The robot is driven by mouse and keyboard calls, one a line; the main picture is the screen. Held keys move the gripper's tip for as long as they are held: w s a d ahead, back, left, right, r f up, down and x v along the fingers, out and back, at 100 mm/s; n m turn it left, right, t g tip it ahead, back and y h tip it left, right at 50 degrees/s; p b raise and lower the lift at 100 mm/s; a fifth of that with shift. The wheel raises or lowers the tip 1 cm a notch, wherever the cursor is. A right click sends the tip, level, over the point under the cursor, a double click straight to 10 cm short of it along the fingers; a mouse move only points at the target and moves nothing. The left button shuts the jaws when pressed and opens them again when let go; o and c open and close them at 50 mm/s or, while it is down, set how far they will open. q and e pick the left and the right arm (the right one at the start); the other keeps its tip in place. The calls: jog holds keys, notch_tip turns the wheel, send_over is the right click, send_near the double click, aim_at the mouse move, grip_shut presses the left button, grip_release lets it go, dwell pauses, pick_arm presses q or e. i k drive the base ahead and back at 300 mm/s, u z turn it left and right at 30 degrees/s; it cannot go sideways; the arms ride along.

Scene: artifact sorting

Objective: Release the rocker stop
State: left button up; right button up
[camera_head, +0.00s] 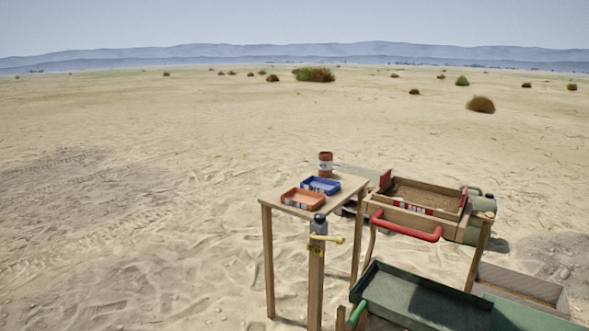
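A wooden rocker box (393,215) with sand-coloured material inside stands right of centre on wooden legs. It has red parts at its sides and a red bar handle (407,228) across its front. Left of it, a wooden post (315,285) carries a grey fitting with a dark knob on top (319,222) and a yellow lever (329,239) pointing right. Which part is the rocker stop is not labelled clearly enough to tell; the yellow lever looks like a stop lever. Neither of my grippers is in view.
A small wooden table (284,208) behind the post holds an orange tray (303,198), a blue tray (320,186) and a reddish can (325,165). A green trough (425,302) with a green handle (357,313) lies below the rocker box. Open sand spreads at left.

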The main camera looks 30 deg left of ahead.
aim_at(340, 241)
jog(key=u, duration=0.65)
jog(key=i, duration=1)
